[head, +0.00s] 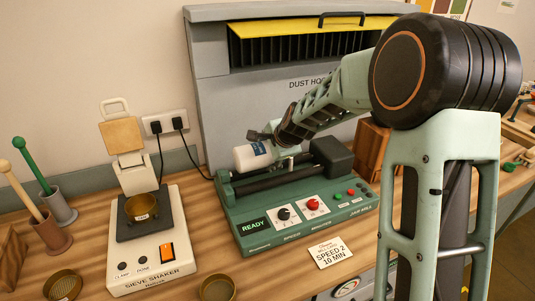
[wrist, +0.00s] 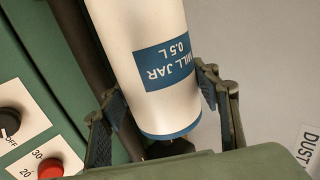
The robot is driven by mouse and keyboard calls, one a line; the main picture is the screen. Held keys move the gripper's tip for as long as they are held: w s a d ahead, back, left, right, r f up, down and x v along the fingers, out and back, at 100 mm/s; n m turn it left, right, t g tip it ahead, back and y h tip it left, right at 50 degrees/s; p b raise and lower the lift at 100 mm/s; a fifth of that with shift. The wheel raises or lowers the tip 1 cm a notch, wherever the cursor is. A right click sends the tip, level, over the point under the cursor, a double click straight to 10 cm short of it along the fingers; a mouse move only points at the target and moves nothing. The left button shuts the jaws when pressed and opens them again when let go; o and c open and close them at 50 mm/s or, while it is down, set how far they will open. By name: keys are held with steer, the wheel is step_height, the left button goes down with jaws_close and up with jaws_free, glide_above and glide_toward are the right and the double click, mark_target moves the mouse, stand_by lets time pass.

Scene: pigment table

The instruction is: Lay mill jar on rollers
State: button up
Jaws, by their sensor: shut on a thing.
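The mill jar (head: 250,156) is white and lies roughly on its side at the left end of the jar mill (head: 285,235). In the wrist view the jar (wrist: 140,35) shows a blue "MILL JAR 0.5 L" label and a blue end band. My gripper (head: 268,140) is shut on the jar, with one finger on each side of it. The black rollers (head: 275,180) run across the green mill just below the jar. One dark roller (wrist: 90,50) shows beside the jar in the wrist view. I cannot tell whether the jar touches the rollers.
The mill's front has a READY display, a black knob and a red knob (head: 312,205). A dark block (head: 333,157) stands at its right end. The sieve shaker (head: 150,245) stands to the left. A grey dust hood (head: 220,90) rises behind. A "SPEED 2 10 MIN" card (head: 329,253) lies in front.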

stand_by(0.7)
steer(key=shift+f+b, duration=1)
steer(key=shift+b, duration=0.05)
steer(key=shift+f+b, duration=0.4)
stand_by(0.4)
steer(key=o, duration=1.6)
steer(key=shift+c, duration=0.2)
steer(key=shift+o, duration=0.5)
steer(key=shift+s+f, duration=0.1)
steer(key=shift+f, duration=0.05)
steer(key=shift+r+p, duration=3.35)
steer(key=shift+r, duration=1.35)
